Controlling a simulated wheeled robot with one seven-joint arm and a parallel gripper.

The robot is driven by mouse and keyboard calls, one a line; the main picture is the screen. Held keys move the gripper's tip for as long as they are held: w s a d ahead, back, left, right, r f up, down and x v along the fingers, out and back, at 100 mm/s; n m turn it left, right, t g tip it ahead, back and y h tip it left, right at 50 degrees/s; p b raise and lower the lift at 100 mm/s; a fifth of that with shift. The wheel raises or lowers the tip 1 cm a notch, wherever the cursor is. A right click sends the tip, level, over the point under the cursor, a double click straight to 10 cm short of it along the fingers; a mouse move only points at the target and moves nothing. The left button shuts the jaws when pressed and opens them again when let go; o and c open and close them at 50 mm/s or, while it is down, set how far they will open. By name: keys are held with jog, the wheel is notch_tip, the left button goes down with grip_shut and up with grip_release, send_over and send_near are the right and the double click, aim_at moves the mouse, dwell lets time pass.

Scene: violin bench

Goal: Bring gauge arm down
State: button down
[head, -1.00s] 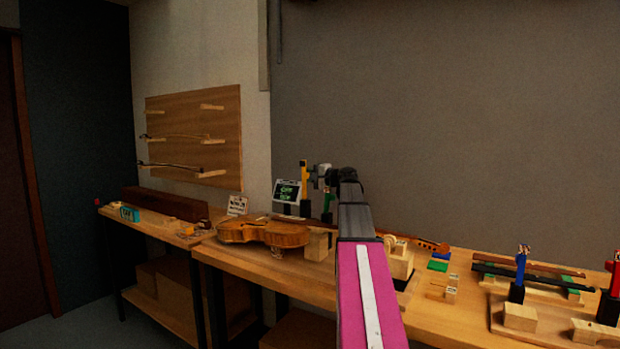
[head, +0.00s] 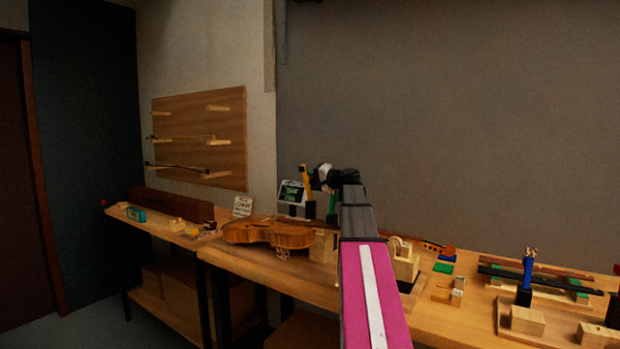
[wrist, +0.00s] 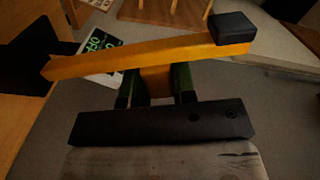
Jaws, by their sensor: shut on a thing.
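My gripper (head: 322,178) is at the bar's upper part in the head view. In the wrist view the dark green fingers of my gripper (wrist: 156,84) are shut on the gauge arm from below, around its middle. The exact contact is partly hidden by the bar.
A violin body (head: 268,233) lies on the bench left of my arm, with a wooden block beside it. A sign card (head: 242,206) stands behind. Bows, blocks and a blue post (head: 527,270) fill the right side. My arm hides the bench middle.

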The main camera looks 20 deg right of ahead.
jog(key=c, duration=0.9)
grip_release()
jog(key=v, duration=1.1)
jog(key=shift+c, duration=0.3)
